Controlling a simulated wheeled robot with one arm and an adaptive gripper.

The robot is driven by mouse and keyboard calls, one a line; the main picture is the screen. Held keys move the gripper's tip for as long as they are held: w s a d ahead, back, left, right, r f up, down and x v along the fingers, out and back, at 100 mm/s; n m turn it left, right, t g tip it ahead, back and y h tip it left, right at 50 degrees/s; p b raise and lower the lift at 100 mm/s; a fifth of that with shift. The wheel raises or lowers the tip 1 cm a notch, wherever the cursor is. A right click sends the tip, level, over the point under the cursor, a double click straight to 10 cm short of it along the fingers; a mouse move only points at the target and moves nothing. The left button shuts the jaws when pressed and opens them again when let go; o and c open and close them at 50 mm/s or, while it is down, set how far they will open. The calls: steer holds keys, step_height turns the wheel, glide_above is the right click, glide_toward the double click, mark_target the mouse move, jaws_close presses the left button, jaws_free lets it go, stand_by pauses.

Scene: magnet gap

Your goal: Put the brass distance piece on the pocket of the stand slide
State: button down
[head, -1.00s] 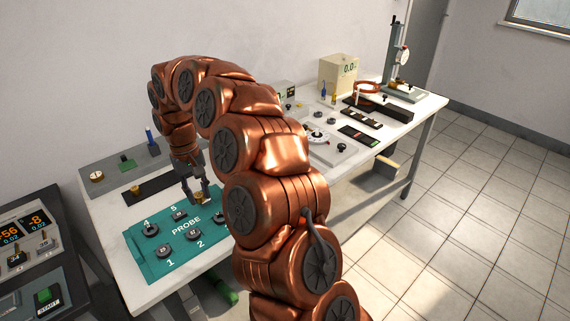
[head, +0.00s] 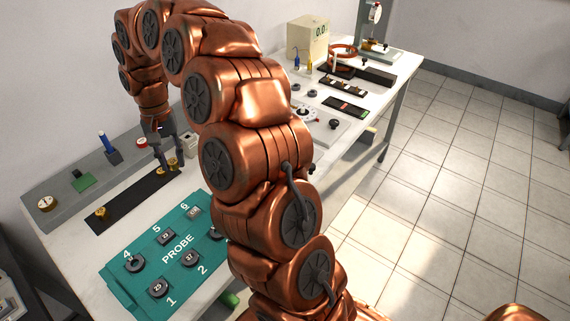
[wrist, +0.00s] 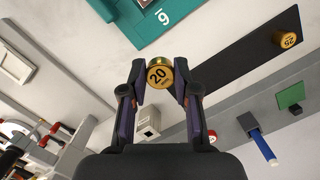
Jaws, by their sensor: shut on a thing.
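My gripper (head: 170,166) is shut on a brass distance piece (wrist: 158,73), a short round piece marked 20. In the wrist view both fingertips grip its sides, with the marked face toward the camera. In the head view the held piece shows small between the fingers, by the right end of a black strip; I cannot tell its height above it. Another brass piece (head: 101,213), marked 25 in the wrist view (wrist: 288,40), sits at the strip's other end. The stand (head: 372,45) is far off at the table's back right. Its slide's pocket is too small to make out.
The teal PROBE board (head: 180,245) with several dark numbered pieces lies in front of the black strip (head: 132,200). A grey ledge (head: 60,190) holds a blue-topped item (head: 105,142). A beige box (head: 307,40), a dial panel and dark bars lie toward the stand.

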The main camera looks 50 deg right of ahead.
steer(key=s+d+f+m+t+b, duration=0.15)
steer(key=s+d+m+b, duration=0.25)
steer(key=s+d+m, duration=0.45)
steer(key=s+d+f+m+t+b, duration=0.1)
steer(key=s+d+f+m+b, duration=0.3)
steer(key=s+m, duration=0.7)
steer(key=shift+m, duration=0.25)
steer(key=w+d+p, duration=0.1)
steer(key=w+d, duration=0.1)
steer(key=d, duration=0.3)
steer(key=w+d+p, duration=0.1)
steer(key=w+d, duration=0.1)
steer(key=d, duration=0.3)
steer(key=w+d+p, duration=0.1)
steer(key=w+d, duration=0.1)
steer(key=d, duration=0.3)
steer(key=shift+d+f, duration=0.35)
steer(key=shift+d, duration=0.05)
steer(key=shift+f+p, duration=0.35)
steer(key=shift+f, duration=1.4)
steer(key=shift+s+f, duration=0.1)
steer(key=shift+f, duration=0.25)
steer(key=c, duration=0.9)
jaws_free()
steer(key=shift+o, duration=0.2)
steer(key=shift+r, duration=0.6)
step_height(320, 180, up, 11)
steer(key=s+d+b, duration=0.1)
steer(key=shift+d+r, duration=0.2)
